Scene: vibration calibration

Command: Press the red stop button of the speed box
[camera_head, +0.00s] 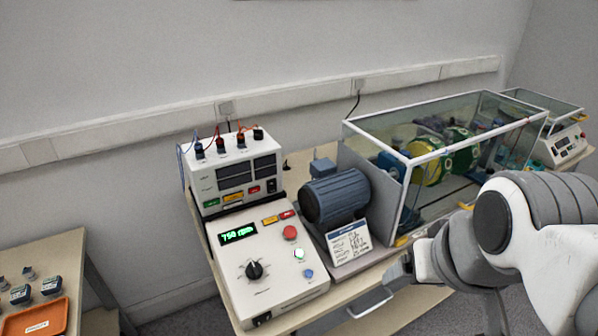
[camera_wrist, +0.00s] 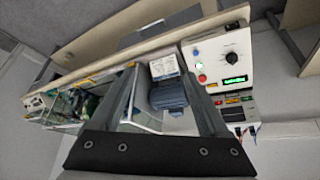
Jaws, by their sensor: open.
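The speed box (camera_head: 270,293) is a white sloped console with a green display reading 750 rpm and a black dial (camera_head: 254,270). Its red stop button (camera_head: 290,232) sits on the right side of the panel, above a lit green button (camera_head: 299,254) and a blue button (camera_head: 308,273). The red button also shows in the wrist view (camera_wrist: 202,79), right of my fingers. My gripper (camera_head: 398,274) is open and empty, to the right of the speed box and apart from it. In the wrist view my gripper (camera_wrist: 160,74) has its fingers spread, with the motor seen between them.
A glass-walled guard (camera_head: 405,158) covers the rotor. A white supply unit (camera_head: 236,172) with cables stands behind. An orange tray (camera_head: 35,318) lies on a side table.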

